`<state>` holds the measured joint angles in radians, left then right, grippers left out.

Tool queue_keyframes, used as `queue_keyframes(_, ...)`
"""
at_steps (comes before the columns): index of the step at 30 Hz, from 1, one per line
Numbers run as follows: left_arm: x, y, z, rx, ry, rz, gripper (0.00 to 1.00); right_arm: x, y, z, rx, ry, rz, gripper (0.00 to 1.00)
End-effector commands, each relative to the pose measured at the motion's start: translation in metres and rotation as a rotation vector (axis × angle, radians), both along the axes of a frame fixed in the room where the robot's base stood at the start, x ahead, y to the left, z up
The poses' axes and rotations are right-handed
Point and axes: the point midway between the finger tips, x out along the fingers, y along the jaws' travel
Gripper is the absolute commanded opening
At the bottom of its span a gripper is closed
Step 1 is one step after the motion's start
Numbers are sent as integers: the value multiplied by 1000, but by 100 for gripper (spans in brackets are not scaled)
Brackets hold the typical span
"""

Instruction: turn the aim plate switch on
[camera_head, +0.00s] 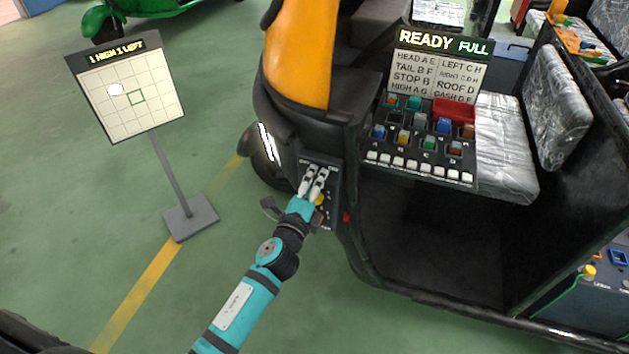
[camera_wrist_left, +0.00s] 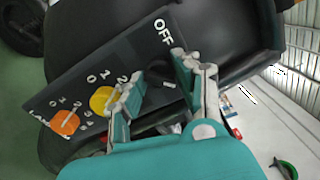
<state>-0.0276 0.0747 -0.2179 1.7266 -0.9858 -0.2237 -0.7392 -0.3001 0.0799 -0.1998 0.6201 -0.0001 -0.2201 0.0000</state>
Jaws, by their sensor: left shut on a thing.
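The dark switch panel (camera_wrist_left: 135,52) is on the rickshaw's front. It carries a yellow knob (camera_wrist_left: 101,99), an orange knob (camera_wrist_left: 64,122) and a white OFF label. In the wrist view my left gripper (camera_wrist_left: 158,82) has its fingers either side of a dark knob (camera_wrist_left: 155,92) near that label, shut on it. The fingers hide part of the knob, so its exact setting is unclear. My left gripper (camera_head: 315,178) also shows in the head view at the panel. The aim board (camera_head: 155,112) on a stand reads "1 HIGH 1 LEFT", with a white spot up and left of its green centre square.
A console (camera_head: 420,140) with coloured switches stands in the rickshaw under a "READY FULL" sign (camera_head: 445,42). Silver-covered seats (camera_head: 500,150) are at the right. The green floor (camera_head: 90,190) between stand and rickshaw is open.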

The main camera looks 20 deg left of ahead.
Motion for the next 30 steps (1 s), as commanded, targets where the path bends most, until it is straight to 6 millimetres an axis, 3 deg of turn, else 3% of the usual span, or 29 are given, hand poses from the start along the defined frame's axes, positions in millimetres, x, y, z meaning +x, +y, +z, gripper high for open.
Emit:
queue_keyframes(2,0,0,-1,2,2,-1,0,0,-1,0,-1,0,0,40)
queue_keyframes(3,0,0,-1,2,2,-1,35,0,-1,0,-1,0,0,40)
queue_keyframes(8,0,0,-1,1,1,-1,55,0,-1,0,-1,0,0,40)
queue_keyframes(16,-1,0,-1,0,1,-1,55,0,-3,0,-3,0,2,40)
queue_keyframes(20,-11,0,-1,0,2,-1,55,0,-2,0,-2,0,1,40)
queue_keyframes(30,-80,3,-2,-3,5,1,55,0,0,0,0,0,0,40)
